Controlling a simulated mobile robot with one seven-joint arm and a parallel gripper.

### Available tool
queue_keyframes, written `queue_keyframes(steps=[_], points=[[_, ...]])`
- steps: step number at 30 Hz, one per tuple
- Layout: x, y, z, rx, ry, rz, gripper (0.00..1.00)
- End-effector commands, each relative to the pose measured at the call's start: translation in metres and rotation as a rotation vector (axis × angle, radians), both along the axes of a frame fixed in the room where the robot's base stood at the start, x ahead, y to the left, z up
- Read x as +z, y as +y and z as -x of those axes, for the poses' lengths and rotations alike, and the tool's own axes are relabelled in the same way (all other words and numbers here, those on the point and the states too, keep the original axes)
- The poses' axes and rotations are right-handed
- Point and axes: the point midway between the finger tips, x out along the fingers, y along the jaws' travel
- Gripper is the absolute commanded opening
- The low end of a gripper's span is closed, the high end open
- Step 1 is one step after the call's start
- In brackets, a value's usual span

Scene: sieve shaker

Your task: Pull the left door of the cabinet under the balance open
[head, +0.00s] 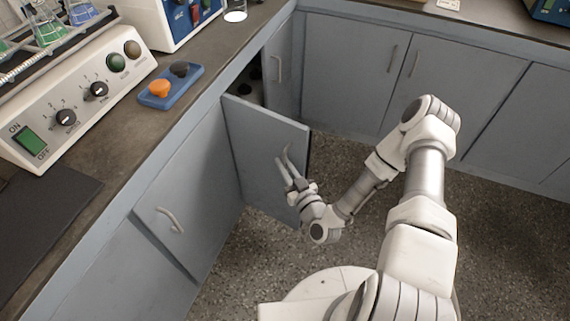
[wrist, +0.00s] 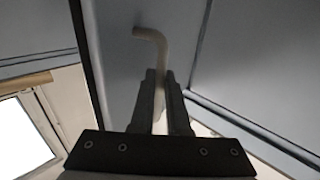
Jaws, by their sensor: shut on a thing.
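A grey-blue cabinet door (head: 255,140) stands swung well out from the left counter, with a dark opening (head: 250,82) behind it. Its pale bent handle (head: 288,153) is near the free right edge. My gripper (head: 286,170) is at this handle, in front of the door. In the wrist view the two dark fingers (wrist: 160,80) are closed around the handle's straight part, and the handle's bent upper end (wrist: 150,34) shows above them. The door panel (wrist: 115,55) fills the space behind. No balance can be made out in either view.
Another closed door with a handle (head: 170,218) is nearer on the left. The adjoining door (head: 284,65) stands past the opening, by the corner. More closed cabinets (head: 345,60) line the back. Speckled floor (head: 345,150) is free between the open door and the back cabinets.

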Motion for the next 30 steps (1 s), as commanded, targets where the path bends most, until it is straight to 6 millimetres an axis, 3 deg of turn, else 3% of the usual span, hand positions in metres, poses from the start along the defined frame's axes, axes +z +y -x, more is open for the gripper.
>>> queue_keyframes(steps=[11,12,13,30], points=[[-0.0002,0.0007,-0.0001,0.002,0.0,0.0,0.0],[-0.0001,0.0007,-0.0001,0.002,0.0,0.0,0.21],[-0.0001,0.0007,-0.0001,0.002,0.0,0.0,0.26],[0.0,-0.0006,-0.0032,0.001,-0.001,0.0,0.26]])
